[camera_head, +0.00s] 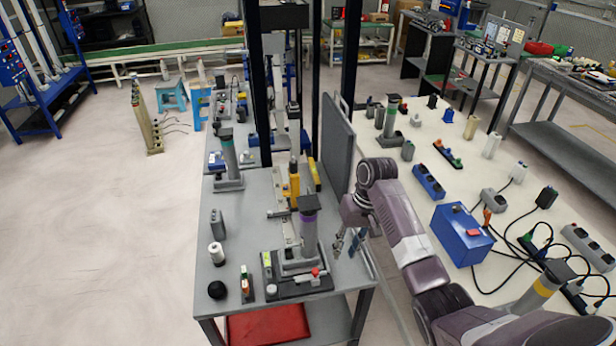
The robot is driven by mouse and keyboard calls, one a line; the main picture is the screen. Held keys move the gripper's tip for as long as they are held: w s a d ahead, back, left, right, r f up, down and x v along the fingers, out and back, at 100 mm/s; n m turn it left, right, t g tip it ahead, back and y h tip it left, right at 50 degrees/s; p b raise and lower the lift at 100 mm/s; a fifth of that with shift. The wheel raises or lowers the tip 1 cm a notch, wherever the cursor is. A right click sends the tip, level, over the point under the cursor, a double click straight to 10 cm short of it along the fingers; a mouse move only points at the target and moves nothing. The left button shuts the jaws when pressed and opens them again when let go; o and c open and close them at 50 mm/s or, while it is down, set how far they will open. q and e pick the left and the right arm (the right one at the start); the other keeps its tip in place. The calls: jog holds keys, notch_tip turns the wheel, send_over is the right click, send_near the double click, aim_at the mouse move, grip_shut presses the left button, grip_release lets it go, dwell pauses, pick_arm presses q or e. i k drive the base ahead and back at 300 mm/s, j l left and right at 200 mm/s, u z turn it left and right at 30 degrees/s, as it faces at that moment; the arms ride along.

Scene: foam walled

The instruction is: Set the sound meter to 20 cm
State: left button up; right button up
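I cannot tell for sure which thing is the sound meter, and no scale reading is legible. A grey upright cylinder with a purple band and dark top (308,228) stands on a dark base plate (285,292) at the front of the grey table. A small red knob (316,272) sits on the front of that base. My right gripper (347,244) is just right of the cylinder, apart from it, pointing down near the table's right edge. Its fingertips look spread, with nothing between them. My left gripper is not in view.
The grey table (232,262) also holds a black ball (217,290), a white spool (216,254) and a yellow device (294,185). A dark upright panel (338,150) stands behind my gripper. A white table (405,180) with a blue box (461,236) and cables lies right.

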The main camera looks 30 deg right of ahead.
aim_at(294, 186)
jog(key=i+l, duration=0.15)
jog(key=i, duration=0.25)
jog(key=i+l, duration=0.15)
jog(key=i, duration=0.25)
jog(key=i+l, duration=0.1)
jog(key=i, duration=0.25)
